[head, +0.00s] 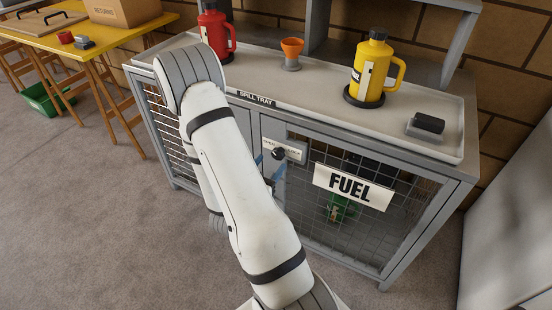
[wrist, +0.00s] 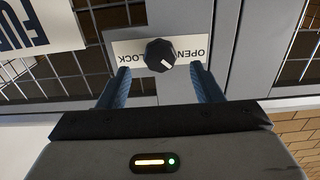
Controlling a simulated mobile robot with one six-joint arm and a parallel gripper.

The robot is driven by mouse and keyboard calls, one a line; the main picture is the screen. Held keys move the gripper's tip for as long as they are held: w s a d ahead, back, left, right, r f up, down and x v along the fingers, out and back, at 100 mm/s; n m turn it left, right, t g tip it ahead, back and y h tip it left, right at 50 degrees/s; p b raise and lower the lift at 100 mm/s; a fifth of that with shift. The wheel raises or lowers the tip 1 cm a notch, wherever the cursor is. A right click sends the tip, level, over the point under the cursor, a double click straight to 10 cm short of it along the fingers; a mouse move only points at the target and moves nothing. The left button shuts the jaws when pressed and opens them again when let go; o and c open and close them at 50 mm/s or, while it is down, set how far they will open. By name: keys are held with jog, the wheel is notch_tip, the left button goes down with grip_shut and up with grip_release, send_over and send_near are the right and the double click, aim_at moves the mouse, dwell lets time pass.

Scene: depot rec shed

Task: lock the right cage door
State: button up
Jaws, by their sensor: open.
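The right cage door (head: 385,222) is a grey-framed mesh door with a FUEL sign (head: 353,187); it looks closed. A black round knob (head: 278,153) sits on a pale OPEN/LOCK plate beside the sign. In the wrist view, upside down, the knob (wrist: 160,54) has a white mark toward the lower right, on the OPEN side of the plate (wrist: 128,50). My gripper (wrist: 161,72) is open, its blue fingers on either side below the knob, apart from it. In the head view my gripper (head: 269,167) is at the knob, partly hidden by my arm.
On the bench's spill tray (head: 330,76) stand a red jug (head: 214,32), an orange funnel (head: 291,52), a yellow jug (head: 374,70) and a dark block (head: 427,124). A green item (head: 341,208) is behind the mesh. A yellow table (head: 105,38) stands left.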

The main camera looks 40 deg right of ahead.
aim_at(276, 156)
jog(key=shift+x, duration=2.35)
grip_shut()
jog(key=shift+w+a, duration=0.1)
